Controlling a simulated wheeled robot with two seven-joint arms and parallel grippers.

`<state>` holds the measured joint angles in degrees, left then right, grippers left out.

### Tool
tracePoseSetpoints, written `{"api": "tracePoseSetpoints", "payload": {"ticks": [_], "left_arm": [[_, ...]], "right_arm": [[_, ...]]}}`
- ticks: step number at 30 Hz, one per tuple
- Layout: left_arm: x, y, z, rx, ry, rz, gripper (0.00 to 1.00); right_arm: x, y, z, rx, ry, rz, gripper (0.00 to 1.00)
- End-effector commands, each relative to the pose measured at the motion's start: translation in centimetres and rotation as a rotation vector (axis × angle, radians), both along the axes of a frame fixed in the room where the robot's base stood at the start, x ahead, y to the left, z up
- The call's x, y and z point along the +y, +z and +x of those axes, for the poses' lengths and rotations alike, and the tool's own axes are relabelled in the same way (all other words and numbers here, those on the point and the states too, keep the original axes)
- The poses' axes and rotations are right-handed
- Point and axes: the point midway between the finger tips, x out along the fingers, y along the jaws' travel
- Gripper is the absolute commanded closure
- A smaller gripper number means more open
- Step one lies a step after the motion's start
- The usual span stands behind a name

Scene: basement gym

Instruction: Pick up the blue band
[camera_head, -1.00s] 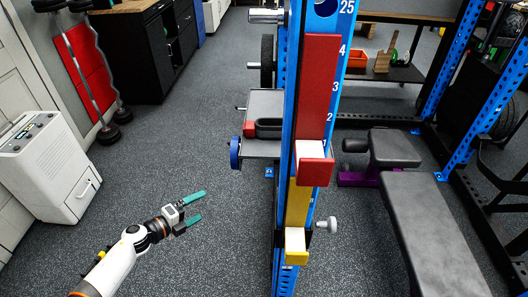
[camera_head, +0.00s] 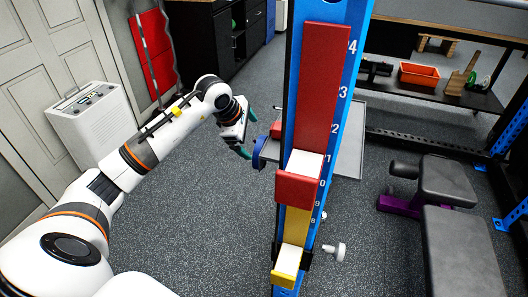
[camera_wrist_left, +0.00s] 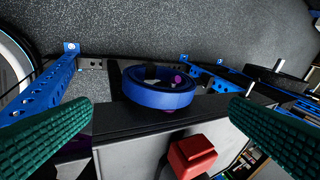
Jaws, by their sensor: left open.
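In the left wrist view the band (camera_wrist_left: 160,98) shows near the middle, at the tray's dark edge. My left gripper (camera_head: 251,136) is open, with its green fingers just left of the band. In the wrist view the fingers lie to either side of the band, apart from it and nearer the camera. Nothing is held. My right gripper is not in view.
The blue rack post (camera_head: 331,120) with red and yellow holders stands just right of the gripper. A bench (camera_head: 455,250) stands right. The floor below the gripper is clear.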

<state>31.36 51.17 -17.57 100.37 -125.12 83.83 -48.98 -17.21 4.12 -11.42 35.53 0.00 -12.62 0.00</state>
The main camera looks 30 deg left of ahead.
Motion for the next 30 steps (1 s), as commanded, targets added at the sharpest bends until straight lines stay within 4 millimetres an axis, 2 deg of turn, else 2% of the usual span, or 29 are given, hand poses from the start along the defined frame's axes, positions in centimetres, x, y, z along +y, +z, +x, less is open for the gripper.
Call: {"api": "tracePoseSetpoints", "payload": {"ticks": [8,16,25,26,30], "left_arm": [[-0.4,-2.2,1.2,0.002,0.001,-0.005,0.0],[-0.9,-5.5,2.9,0.0,0.002,-0.006,0.0],[-0.9,-6.2,3.2,-0.001,0.001,-0.003,0.0],[-0.9,-6.2,3.2,-0.001,0.001,-0.003,0.02],[-0.9,-6.2,3.2,-0.001,0.001,-0.003,0.25]], "right_arm": [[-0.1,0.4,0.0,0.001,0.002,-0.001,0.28],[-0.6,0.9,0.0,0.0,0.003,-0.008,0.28],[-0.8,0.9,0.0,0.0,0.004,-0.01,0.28],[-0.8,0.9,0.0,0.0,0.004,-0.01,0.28],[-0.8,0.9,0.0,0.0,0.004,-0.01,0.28]]}}
